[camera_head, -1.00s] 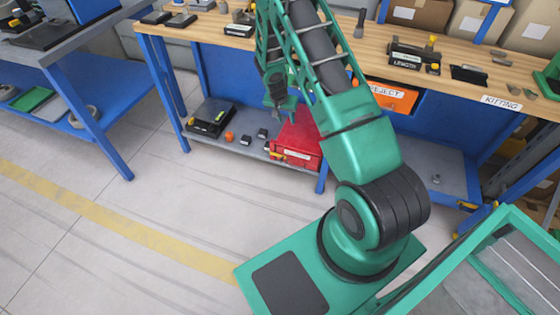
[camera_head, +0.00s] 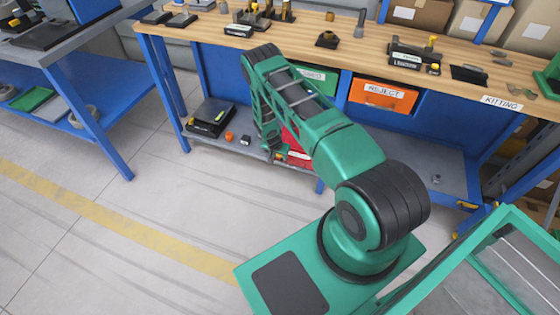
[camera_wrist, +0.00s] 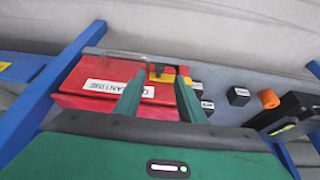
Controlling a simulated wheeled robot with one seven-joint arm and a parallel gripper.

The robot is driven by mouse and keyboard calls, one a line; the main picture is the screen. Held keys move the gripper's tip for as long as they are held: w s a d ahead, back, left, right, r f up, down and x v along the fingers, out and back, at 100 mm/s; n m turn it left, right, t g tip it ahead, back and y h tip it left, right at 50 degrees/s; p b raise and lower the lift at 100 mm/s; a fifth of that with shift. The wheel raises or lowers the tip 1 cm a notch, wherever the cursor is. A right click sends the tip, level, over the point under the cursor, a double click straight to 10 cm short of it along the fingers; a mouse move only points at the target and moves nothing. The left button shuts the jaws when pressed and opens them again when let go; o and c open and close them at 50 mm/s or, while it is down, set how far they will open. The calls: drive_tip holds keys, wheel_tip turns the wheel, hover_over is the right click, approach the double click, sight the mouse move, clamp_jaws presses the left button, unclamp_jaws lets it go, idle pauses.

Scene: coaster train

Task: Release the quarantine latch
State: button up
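The red box (camera_wrist: 92,77) with a white QUARANTINE label lies in front of my gripper in the wrist view. A yellow latch (camera_wrist: 160,77) with a dark part sits at its edge. My gripper (camera_wrist: 159,74) is open, with its two green fingers apart and the latch showing between their tips. I cannot tell whether either finger touches the latch. In the head view the red box (camera_head: 297,152) is on the lower shelf, largely hidden by my arm, and the latch is not clear there.
The lower shelf (camera_head: 400,163) also holds a black device (camera_head: 211,117), an orange round thing (camera_head: 229,136) and small dark blocks (camera_head: 246,140). Blue bench legs (camera_head: 165,95) and the wooden bench top (camera_head: 300,38) bound the space. The floor at left is open.

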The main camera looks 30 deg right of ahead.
sight(281, 160)
drive_tip(key=x, duration=0.6)
drive_tip(key=shift+d+f, duration=0.15)
drive_tip(key=shift+f, duration=0.1)
clamp_jaws()
